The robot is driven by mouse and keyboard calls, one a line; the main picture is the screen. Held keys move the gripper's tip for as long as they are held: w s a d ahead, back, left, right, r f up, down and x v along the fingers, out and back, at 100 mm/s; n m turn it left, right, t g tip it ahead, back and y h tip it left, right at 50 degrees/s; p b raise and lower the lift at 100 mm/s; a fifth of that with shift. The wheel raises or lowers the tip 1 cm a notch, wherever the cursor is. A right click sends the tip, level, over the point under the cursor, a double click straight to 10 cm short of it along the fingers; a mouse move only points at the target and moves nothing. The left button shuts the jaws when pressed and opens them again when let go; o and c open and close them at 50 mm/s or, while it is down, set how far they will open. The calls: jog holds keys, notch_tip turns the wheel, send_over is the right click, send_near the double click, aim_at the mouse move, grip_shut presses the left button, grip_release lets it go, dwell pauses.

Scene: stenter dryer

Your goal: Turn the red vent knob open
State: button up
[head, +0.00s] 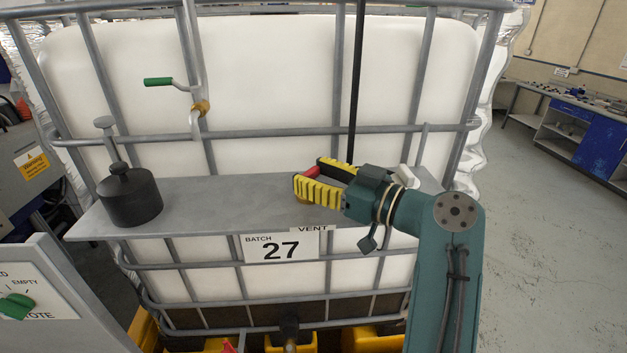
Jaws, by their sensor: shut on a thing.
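The red vent knob (311,170) shows as a small red patch between the fingertips of my gripper (307,176), over the grey shelf in front of the white tank. My gripper comes in from the right, and its yellow-and-black fingers are shut on the knob. The fingers hide most of the knob, so its turned position cannot be told. A VENT label (313,229) sits on the shelf's front edge, below the gripper.
The grey shelf (225,205) carries a black weight-like object (131,196) at left. The white tank (270,75) stands behind a grey tube cage, with a green-handled crank (158,81). A black rod (357,80) rises behind my gripper. A panel with a green knob (15,306) is at lower left.

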jog(key=shift+f+n+g+y, duration=0.15)
jog(key=shift+n+g+y, duration=0.15)
jog(key=shift+n+g, duration=0.15)
jog(key=o, duration=1.2)
jog(key=v, duration=1.2)
